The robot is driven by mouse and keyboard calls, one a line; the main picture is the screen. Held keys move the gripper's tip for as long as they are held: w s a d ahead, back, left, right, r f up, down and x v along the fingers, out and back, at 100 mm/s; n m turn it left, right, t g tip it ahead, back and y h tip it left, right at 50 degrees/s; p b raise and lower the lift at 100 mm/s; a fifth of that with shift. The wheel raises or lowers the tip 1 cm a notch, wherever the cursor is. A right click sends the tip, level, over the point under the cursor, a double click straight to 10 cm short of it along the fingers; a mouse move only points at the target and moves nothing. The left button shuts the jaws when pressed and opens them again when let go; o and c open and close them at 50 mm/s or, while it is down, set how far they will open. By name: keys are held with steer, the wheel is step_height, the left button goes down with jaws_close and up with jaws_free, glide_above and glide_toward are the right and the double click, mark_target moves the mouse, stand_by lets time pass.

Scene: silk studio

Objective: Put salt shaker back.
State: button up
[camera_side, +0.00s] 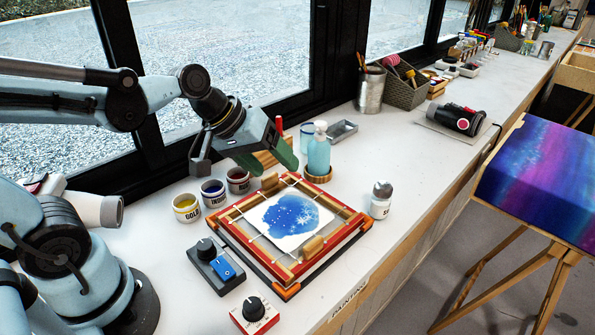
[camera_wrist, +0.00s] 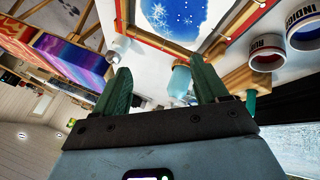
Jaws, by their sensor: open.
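The salt shaker (camera_side: 381,203) is white with a grey metal cap and stands upright on the white bench, just right of the wooden frame. In the wrist view, a small white and grey shape (camera_wrist: 119,45) left of the frame looks like it, partly cut off by a finger. My gripper (camera_side: 272,153) has green fingers and hangs in the air over the back of the frame, near the teal bottle. In the wrist view its fingers (camera_wrist: 163,82) are spread wide with nothing held between them. The shaker is well apart from the gripper.
The frame (camera_side: 334,248) holds stretched blue-painted silk. The teal bottle (camera_side: 319,155) stands behind it in a wooden dish. Control boxes (camera_side: 216,266) are in front. The bench right of the shaker is clear.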

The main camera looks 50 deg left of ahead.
steer(key=s+a+m, duration=0.1)
steer(key=m, duration=0.1)
steer(key=s+m+y, duration=0.1)
steer(key=s, duration=0.1)
steer(key=s+a+m+t+y, duration=0.1)
steer(key=m, duration=0.1)
steer(key=shift+s+a+f+m, duration=0.15)
steer(key=shift+a+f+m, duration=0.05)
steer(key=shift+a+m, duration=0.15)
stand_by(0.8)
